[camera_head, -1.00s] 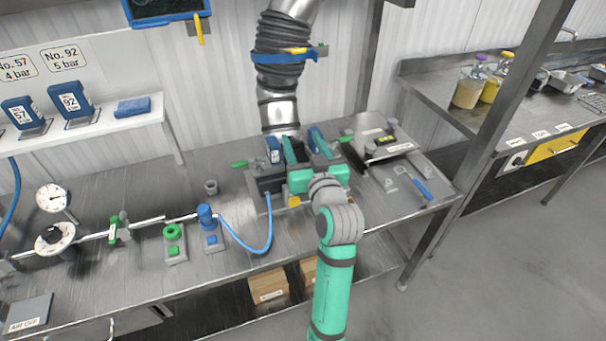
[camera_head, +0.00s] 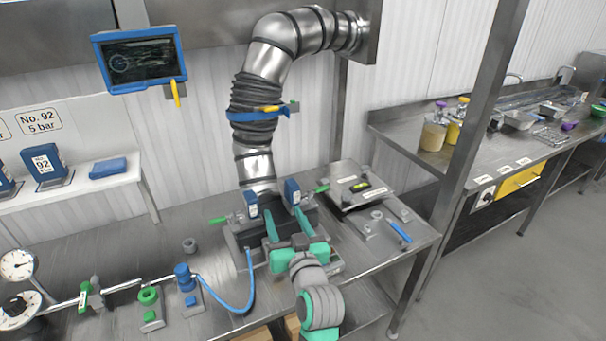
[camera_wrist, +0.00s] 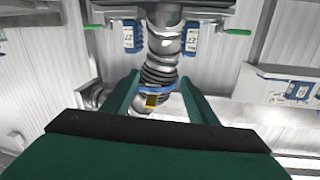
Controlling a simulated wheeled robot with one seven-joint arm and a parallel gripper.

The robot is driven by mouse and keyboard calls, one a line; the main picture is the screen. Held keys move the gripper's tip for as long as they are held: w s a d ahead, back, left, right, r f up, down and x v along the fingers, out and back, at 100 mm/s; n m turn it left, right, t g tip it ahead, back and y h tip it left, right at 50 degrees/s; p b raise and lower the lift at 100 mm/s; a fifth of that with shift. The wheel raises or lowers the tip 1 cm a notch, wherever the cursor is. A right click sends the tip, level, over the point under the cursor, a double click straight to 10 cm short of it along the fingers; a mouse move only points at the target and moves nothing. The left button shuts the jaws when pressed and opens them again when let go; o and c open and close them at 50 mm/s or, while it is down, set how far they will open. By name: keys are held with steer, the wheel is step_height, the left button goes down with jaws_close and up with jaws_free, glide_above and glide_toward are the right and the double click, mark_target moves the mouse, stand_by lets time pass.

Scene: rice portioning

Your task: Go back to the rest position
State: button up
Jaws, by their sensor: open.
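My gripper (camera_head: 288,228) is green, with two long parallel fingers spread apart and nothing between them. In the head view it stands at the dark machine block (camera_head: 236,237) on the steel bench, under the silver duct (camera_head: 257,167). Two blue labelled units (camera_head: 251,205) and (camera_head: 292,191) sit at the block, one on each side of the fingers. In the wrist view the open fingers (camera_wrist: 157,95) frame the ribbed duct (camera_wrist: 160,72), with the two blue units (camera_wrist: 132,37) and (camera_wrist: 192,38) beyond. Whether the fingers touch the block cannot be told.
A blue hose (camera_head: 242,305) curves from the blue valve (camera_head: 185,277) to the block. A plate with a blue-handled tool (camera_head: 398,231) lies at the right. A blue-framed screen (camera_head: 139,60) hangs at upper left. Open floor (camera_head: 500,290) lies to the right.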

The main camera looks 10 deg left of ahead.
steer(key=s+d+f+m+h, duration=0.2)
steer(key=s+d+f+h, duration=0.15)
steer(key=s+f, duration=0.6)
steer(key=s+d+f+m+h, duration=0.2)
steer(key=s+d+f, duration=0.3)
steer(key=s+f, duration=0.5)
steer(key=s+d+f+h, duration=0.1)
steer(key=s+d, duration=0.1)
steer(key=s, duration=1.1)
steer(key=s+d+f+h, duration=0.1)
steer(key=s+d, duration=0.1)
steer(key=s, duration=1.2)
steer(key=shift+d+g, duration=0.2)
steer(key=shift+g, duration=0.1)
